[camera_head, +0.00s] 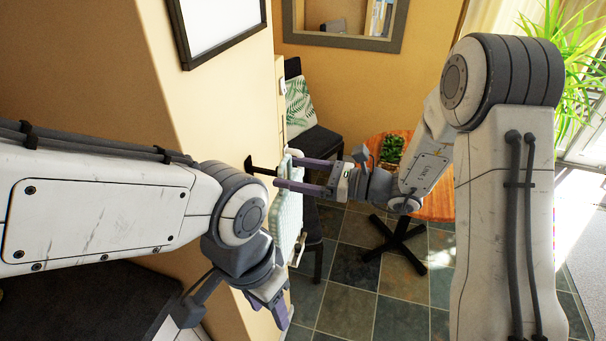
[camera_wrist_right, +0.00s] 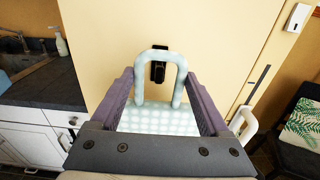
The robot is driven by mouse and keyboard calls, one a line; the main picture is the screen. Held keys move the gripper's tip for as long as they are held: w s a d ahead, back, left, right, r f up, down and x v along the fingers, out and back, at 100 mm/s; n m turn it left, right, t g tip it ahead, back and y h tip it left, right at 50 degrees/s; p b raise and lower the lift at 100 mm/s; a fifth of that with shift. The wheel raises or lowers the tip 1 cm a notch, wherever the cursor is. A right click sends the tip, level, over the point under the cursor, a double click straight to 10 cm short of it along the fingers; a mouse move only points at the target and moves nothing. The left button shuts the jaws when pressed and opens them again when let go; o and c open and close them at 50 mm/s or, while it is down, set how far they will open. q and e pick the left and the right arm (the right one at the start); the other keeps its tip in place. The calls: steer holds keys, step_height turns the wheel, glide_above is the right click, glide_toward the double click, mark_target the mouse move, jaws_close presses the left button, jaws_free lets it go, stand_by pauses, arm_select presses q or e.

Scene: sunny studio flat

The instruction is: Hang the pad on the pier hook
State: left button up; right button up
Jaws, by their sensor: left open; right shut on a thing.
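The pad (camera_head: 288,212) is pale mint, with a dotted face and a rounded loop on top. My right gripper (camera_head: 284,173) is shut on it near the loop, holding it upright close to the pier's edge. In the right wrist view the loop (camera_wrist_right: 178,82) stands between the purple fingers. The black pier hook (camera_head: 262,170) sticks out from the yellow wall; in the right wrist view the hook (camera_wrist_right: 158,70) shows through the loop's opening. I cannot tell whether the loop is around the hook or only in front. My left gripper (camera_head: 272,306) is open and empty, below the pad.
A black chair (camera_head: 318,140) with a leaf-print cushion (camera_head: 299,104) stands beyond the pier. A round wooden table (camera_head: 436,205) with a plant (camera_head: 392,150) is behind my right arm. A dark counter (camera_wrist_right: 50,82) with a sink is left in the wrist view.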

mark_target(278, 171)
steer(key=shift+x, duration=1.7)
steer(key=shift+r, duration=0.1)
steer(key=shift+b, duration=0.45)
steer(key=shift+f, duration=0.25)
steer(key=shift+f+b, duration=0.85)
steer(key=shift+b, duration=0.1)
steer(key=shift+f+b, duration=0.4)
steer(key=shift+b, duration=0.05)
stand_by(0.4)
steer(key=o, duration=1.5)
steer(key=shift+o, duration=0.2)
